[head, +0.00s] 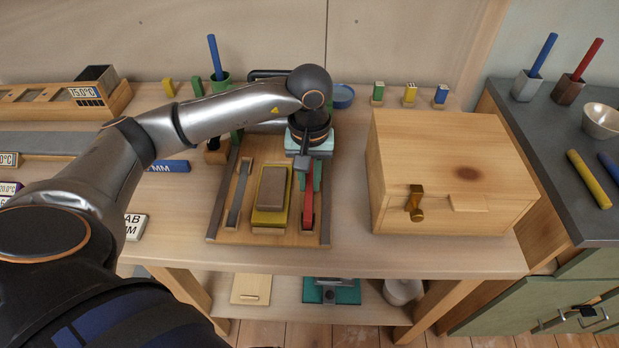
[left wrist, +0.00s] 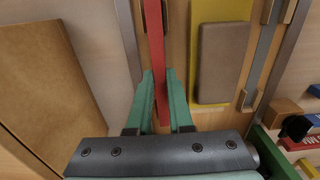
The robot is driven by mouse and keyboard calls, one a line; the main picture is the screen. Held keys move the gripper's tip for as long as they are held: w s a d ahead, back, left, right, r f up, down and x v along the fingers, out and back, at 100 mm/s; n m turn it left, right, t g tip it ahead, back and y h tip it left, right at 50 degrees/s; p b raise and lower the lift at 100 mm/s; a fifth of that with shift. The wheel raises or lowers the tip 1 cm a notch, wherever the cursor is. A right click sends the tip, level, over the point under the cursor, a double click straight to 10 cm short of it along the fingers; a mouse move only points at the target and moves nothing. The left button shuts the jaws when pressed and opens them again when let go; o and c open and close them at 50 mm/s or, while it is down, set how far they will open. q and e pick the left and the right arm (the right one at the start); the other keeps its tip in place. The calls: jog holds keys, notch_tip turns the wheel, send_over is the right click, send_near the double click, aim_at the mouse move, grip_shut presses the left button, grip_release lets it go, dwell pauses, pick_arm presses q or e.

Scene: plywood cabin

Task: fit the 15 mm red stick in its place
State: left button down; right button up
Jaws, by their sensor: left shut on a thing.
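The red stick (head: 308,207) lies lengthwise along the right side of a wooden tray (head: 285,239) in the head view. Its near end is at a small wooden holder; I cannot tell if it is fully seated there. My left gripper (head: 306,172) is over the tray's right part, pointing down. In the left wrist view its green fingers (left wrist: 160,100) are shut on the red stick (left wrist: 156,45), one on each side. The part of the stick under the gripper is hidden in the head view. My right gripper is not in view.
A yellow block with a brown block (head: 272,187) on it and a grey stick (head: 239,194) lie left of the red stick. A wooden box (head: 440,165) with a brass latch stands to the right. Small blocks and a blue dish (head: 343,96) are behind. Bare table lies between tray and box.

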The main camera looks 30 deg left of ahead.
pick_arm(q)
jog(key=shift+f, duration=0.1)
jog(key=shift+f+b, duration=0.2)
jog(key=shift+b, duration=0.2)
jog(key=c, duration=1.2)
grip_release()
jog(key=shift+o, duration=0.5)
jog(key=o, duration=1)
jog(key=shift+o, duration=0.2)
jog(key=shift+r, duration=0.15)
